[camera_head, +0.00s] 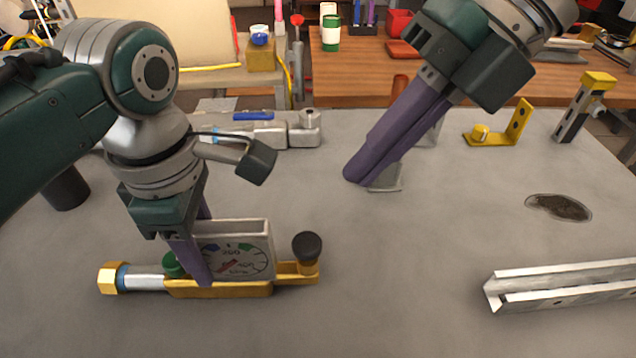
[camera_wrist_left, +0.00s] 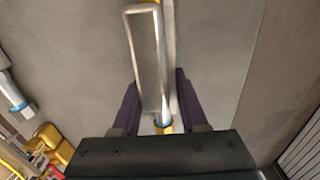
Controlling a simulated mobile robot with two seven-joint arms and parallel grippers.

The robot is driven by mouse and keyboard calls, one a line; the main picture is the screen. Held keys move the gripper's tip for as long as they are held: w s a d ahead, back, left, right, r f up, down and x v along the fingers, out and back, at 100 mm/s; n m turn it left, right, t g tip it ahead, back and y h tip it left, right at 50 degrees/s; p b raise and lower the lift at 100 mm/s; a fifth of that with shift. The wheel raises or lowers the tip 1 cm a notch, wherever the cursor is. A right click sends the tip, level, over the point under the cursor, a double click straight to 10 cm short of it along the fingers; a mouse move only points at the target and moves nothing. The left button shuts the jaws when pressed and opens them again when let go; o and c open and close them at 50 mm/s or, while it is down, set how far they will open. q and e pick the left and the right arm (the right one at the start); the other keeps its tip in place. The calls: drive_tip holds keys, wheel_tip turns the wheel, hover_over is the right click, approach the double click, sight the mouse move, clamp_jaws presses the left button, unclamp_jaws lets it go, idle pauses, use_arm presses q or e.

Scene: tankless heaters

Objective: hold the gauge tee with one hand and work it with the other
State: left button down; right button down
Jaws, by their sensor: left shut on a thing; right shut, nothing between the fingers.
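The gauge tee (camera_head: 222,289) lies along the grey table at the front left. It has a yellow body, a square dial gauge (camera_head: 247,262), a gold hex end at its left and a black knob (camera_head: 307,246) at its right. My left gripper (camera_head: 205,270) is shut on the gauge tee, its purple fingers coming down just left of the dial. In the left wrist view the gauge's silver casing (camera_wrist_left: 149,62) stands between the fingers. My right gripper (camera_head: 358,178) is shut and empty, above the table behind and right of the tee, apart from it.
A metal channel (camera_head: 560,284) lies at the front right. A yellow bracket (camera_head: 500,133) and a yellow-topped post (camera_head: 583,108) stand at the back right. A dark oval patch (camera_head: 558,207) marks the tabletop. A grey metal fixture (camera_head: 270,131) lies behind the left arm. The front middle is clear.

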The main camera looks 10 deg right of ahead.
drive_tip(key=d+m, duration=0.1)
drive_tip(key=m, duration=0.5)
drive_tip(key=d+r+m+y, duration=0.1)
drive_tip(key=m, duration=0.6)
drive_tip(key=d+r+m+y, duration=0.1)
drive_tip(key=m, duration=0.5)
drive_tip(key=shift+t, duration=0.4)
hover_over(296, 243)
drive_tip(key=d, duration=0.4)
wheel_tip(296, 243, down, 7)
drive_tip(key=shift+a+f, duration=0.25)
drive_tip(key=shift+f, duration=0.8)
drive_tip(key=shift+a+f, duration=0.25)
drive_tip(key=shift+f, duration=0.8)
